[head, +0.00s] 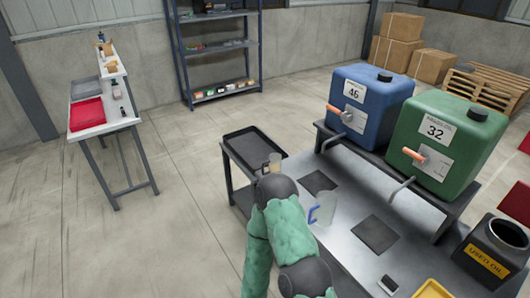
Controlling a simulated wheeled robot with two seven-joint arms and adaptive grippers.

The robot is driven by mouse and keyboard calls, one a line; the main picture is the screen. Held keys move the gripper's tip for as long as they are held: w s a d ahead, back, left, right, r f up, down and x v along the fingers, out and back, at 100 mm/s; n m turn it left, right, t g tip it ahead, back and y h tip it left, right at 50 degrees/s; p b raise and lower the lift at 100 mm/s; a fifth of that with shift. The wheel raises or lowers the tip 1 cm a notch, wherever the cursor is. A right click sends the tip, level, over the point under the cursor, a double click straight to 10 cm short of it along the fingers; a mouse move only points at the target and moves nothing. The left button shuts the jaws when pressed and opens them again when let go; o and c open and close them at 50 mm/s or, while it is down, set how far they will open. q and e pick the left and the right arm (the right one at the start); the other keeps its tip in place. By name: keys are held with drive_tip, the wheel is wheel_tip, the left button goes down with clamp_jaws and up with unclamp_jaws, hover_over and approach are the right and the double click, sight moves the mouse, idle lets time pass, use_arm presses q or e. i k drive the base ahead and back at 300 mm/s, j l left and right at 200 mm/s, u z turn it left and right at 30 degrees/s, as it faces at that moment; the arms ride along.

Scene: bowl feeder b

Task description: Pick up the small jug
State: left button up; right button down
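A small beige, partly see-through vessel, which looks like the small jug (275,162), stands at the near right corner of the black tray (232,147). Its lower part is hidden behind a dark joint of my arm. A larger clear jug with a blue handle (325,208) stands on the grey workbench (345,232), just right of my arm. My green-sleeved arm reaches up from the bottom middle and bends over the bench's left edge. Neither gripper's fingers show, so I see no grip on either jug.
A blue tank (375,88) and a green tank (452,125) with orange-handled taps stand on a raised rack. Dark mats (375,234) lie below. A used oil can (490,250) and a yellow tray (434,289) are at the right.

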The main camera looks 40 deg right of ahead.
sight(271, 167)
drive_tip(key=i+l, duration=0.1)
drive_tip(key=i, duration=1.85)
drive_tip(key=i+z, duration=0.1)
drive_tip(key=z, duration=0.3)
drive_tip(key=i+j+z, duration=0.1)
drive_tip(key=z, duration=0.3)
drive_tip(key=i+j+z, duration=0.1)
drive_tip(key=z, duration=0.3)
drive_tip(key=i+j+z, duration=0.1)
drive_tip(key=z, duration=0.3)
